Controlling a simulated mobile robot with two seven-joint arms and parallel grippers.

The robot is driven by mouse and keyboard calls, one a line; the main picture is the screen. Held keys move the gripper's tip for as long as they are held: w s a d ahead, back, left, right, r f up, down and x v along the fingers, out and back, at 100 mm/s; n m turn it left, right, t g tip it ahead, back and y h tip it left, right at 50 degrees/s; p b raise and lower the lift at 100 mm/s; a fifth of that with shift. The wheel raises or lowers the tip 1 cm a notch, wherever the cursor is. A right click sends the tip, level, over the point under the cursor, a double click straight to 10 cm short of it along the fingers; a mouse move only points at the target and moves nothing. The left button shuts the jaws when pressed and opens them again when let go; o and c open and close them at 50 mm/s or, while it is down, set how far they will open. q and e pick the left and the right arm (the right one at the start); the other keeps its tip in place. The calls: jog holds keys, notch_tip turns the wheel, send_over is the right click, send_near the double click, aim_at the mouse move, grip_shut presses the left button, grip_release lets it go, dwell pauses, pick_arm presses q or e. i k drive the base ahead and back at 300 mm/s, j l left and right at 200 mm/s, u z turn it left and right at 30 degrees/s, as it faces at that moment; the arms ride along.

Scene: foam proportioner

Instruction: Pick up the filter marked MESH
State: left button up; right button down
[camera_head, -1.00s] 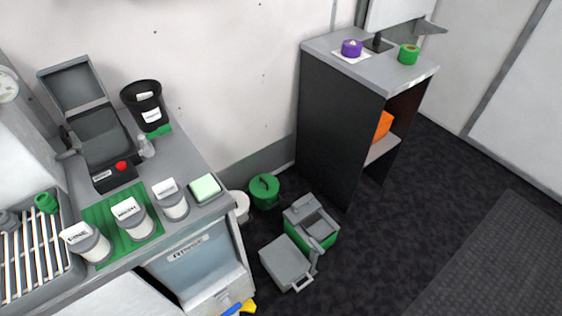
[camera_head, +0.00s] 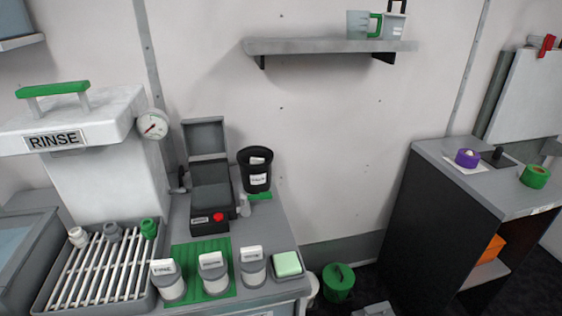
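Three grey-and-white canisters with white label tags stand in a row at the front of the grey counter: a left one (camera_head: 168,283), a middle one (camera_head: 214,276) and a right one (camera_head: 253,268). The left and middle ones stand on or at the edge of a green ribbed mat (camera_head: 190,256). Their lettering is too small to read surely, so I cannot tell which is marked MESH. Neither of my grippers is in view.
A slatted rack (camera_head: 100,270) with small fittings lies left of the canisters. A green-white block (camera_head: 287,264) sits right of them. Behind are an open-lidded device (camera_head: 210,190) and a black cup (camera_head: 255,172). A RINSE-labelled unit (camera_head: 95,125) stands left; a dark cabinet (camera_head: 410,225) stands right.

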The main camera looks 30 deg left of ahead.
aim_at(213, 267)
jog(key=k+u, duration=0.15)
jog(key=u, duration=1.2)
